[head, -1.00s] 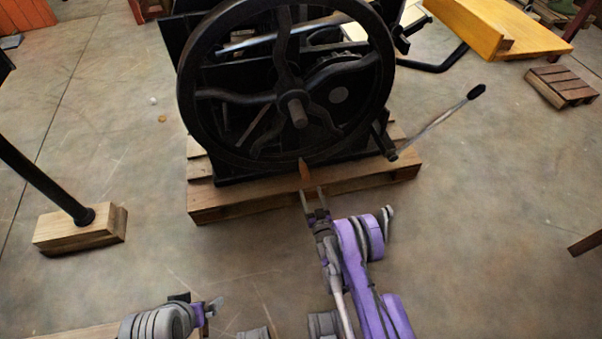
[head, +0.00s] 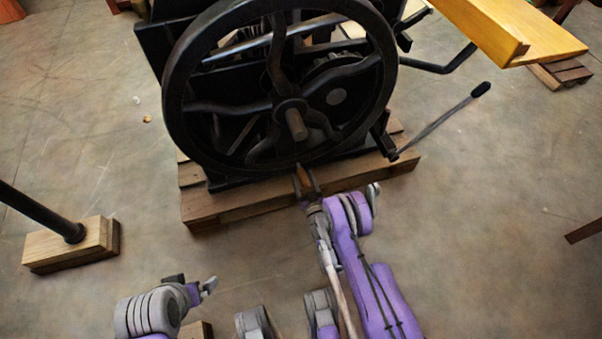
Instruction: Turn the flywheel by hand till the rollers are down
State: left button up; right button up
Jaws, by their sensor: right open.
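The big black flywheel (head: 177,118) fills the upper middle of the head view, with curved spokes and a stub shaft (head: 296,124) at its hub. A small orange-brown wooden handle (head: 304,176) shows at the bottom of its rim. My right gripper (head: 306,180) is open at this handle, which appears between its two fingers; whether they touch it I cannot tell. My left gripper (head: 208,287) is low at the left, well away from the wheel, and its jaws are too small to read. The rollers cannot be made out behind the wheel.
The press stands on a wooden pallet (head: 235,207). A lever with a black grip (head: 480,90) sticks out to the right. A black post on a wooden block (head: 70,246) stands left, and a yellow wooden board (head: 545,40) is upper right.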

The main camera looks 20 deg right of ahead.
jog(key=shift+s, duration=0.15)
grip_shut()
jog(key=shift+r, duration=0.1)
dwell(1.2)
